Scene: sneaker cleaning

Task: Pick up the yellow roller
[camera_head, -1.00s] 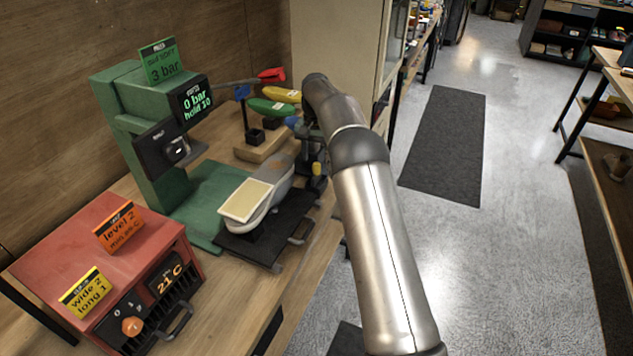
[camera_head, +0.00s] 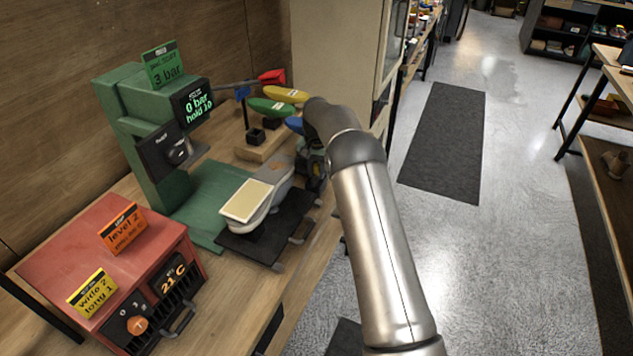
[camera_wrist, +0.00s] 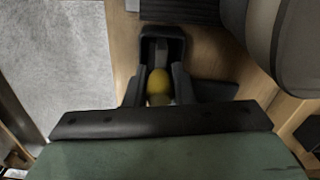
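In the wrist view, a small rounded yellow piece, apparently the yellow roller (camera_wrist: 158,84), lies between the two dark fingers of my gripper (camera_wrist: 158,92). The fingers stand apart on either side of it, with narrow gaps that look free of contact. A dark U-shaped part (camera_wrist: 163,33) surrounds its far end; whether this is a holder or part of the roller I cannot tell. In the head view my gripper (camera_head: 314,168) is low at the bench's right edge, mostly hidden by my arm, and this yellow piece is hidden there.
The grey shoe with a cream sole (camera_head: 246,200) rests on a dark plate beside my gripper. A stand holds a longer yellow piece (camera_head: 286,95), a green piece (camera_head: 270,106) and a blue one (camera_head: 295,124). A green press (camera_head: 150,130) and red box (camera_head: 85,240) stand left.

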